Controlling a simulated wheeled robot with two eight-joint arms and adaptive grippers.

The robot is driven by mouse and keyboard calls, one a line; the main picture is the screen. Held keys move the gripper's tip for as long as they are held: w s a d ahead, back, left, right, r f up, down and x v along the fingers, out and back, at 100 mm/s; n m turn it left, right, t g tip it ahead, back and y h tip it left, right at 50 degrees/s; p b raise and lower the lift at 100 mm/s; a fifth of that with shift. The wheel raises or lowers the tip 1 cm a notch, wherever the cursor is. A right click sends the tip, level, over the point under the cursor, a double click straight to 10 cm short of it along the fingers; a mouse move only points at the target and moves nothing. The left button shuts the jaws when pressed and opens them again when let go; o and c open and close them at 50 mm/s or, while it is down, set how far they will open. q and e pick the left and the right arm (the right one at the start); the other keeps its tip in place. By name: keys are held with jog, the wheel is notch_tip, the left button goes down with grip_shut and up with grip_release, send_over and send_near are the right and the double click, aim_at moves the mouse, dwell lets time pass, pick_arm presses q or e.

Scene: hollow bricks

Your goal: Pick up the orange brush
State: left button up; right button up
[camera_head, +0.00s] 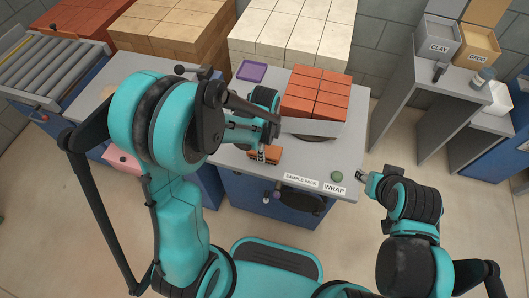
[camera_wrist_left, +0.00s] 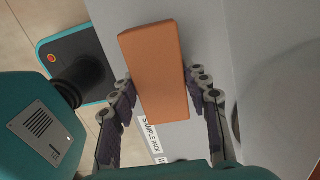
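A plain orange block-shaped thing (camera_wrist_left: 158,65), the only thing here that fits the orange brush, lies between my left fingers in the left wrist view; no bristles show there. In the head view it (camera_head: 271,152) is at the grey table's front edge, partly hidden by my left gripper (camera_head: 262,153). My left gripper (camera_wrist_left: 164,88) is open around it, one finger on each side. A narrow gap shows at the right finger; whether the left finger touches is unclear. My right gripper (camera_head: 364,177) is off the table's right front corner, with nothing seen in it.
A purple tray (camera_head: 252,71) is at the back left. SAMPLE PACK (camera_head: 301,181) and WRAP (camera_head: 334,189) labels and a green round thing (camera_head: 337,176) are at the front right. Brick stacks (camera_head: 290,35) stand behind.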

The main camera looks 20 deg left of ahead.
pick_arm(q)
jog(key=shift+c, duration=0.5)
notch_tip(320, 180, up, 4)
jog(key=shift+r+p, duration=0.1)
jog(key=shift+p, duration=1.05)
jog(key=d+r+p, duration=0.3)
jog(key=d+r, duration=0.3)
jog(key=d, duration=0.5)
jog(key=shift+w+d+r+p, duration=0.2)
jog(key=shift+d+r+p, duration=0.15)
jog(key=shift+r, duration=0.05)
